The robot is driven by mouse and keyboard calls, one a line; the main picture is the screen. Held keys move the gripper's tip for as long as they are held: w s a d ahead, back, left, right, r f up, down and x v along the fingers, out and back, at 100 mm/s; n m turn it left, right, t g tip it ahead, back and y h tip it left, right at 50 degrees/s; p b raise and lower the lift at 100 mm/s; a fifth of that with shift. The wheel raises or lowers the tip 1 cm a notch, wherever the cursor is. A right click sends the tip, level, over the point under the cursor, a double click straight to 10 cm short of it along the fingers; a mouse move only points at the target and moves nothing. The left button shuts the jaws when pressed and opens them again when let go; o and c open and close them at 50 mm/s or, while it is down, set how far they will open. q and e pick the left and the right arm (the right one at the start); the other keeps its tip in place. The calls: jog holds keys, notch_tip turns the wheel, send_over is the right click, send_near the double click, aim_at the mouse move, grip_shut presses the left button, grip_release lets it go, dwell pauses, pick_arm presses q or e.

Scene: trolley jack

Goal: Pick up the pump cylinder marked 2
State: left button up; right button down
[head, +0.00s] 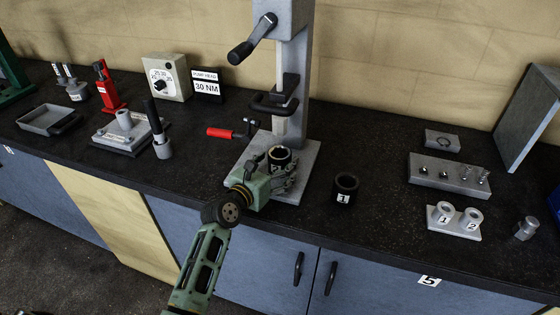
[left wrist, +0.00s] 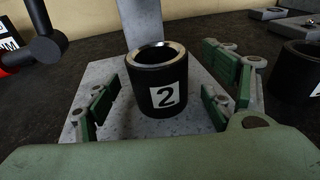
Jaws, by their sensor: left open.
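The black pump cylinder marked 2 (head: 281,155) stands upright on the grey base plate of the press (head: 305,165). In the left wrist view the cylinder (left wrist: 157,80) shows its open top, bright rim and white label. My left gripper (head: 276,172) is open, with its green fingers (left wrist: 158,108) on either side of the cylinder's lower part. Gaps show between the fingers and the cylinder, so it is not gripped. In the head view the gripper hides the cylinder's lower part. My right gripper is not in view.
A black cylinder marked 1 (head: 345,188) stands on the bench just right of the press plate. The press column (head: 294,80) rises behind the cylinder. A red-handled tool (head: 225,133) lies left. Grey sleeves marked 1 and 2 (head: 456,218) stand on a block farther right.

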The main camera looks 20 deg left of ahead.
pick_arm(q)
jog(key=shift+x, duration=1.4)
jog(key=shift+a, duration=0.1)
grip_shut()
jog(key=shift+r, duration=0.2)
